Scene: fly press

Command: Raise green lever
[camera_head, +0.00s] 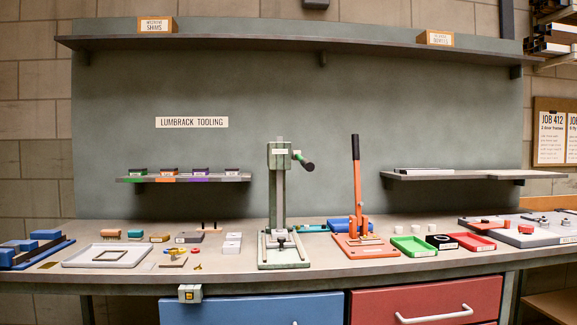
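A pale green press (280,205) stands upright on the workbench near the middle. Its lever (300,158) sticks out to the right of the press head and slopes slightly down, ending in a dark knob (309,167). To its right stands an orange-red press (362,215) with a long upright handle that has a black grip (356,148). My gripper is not in view, and nothing is seen touching the lever.
On the workbench (215,272), a white tray (107,256) and small parts lie left; green (414,246) and red (470,241) trays lie right. A small shelf (183,178) is behind left, another (452,176) right. Air around the lever looks clear.

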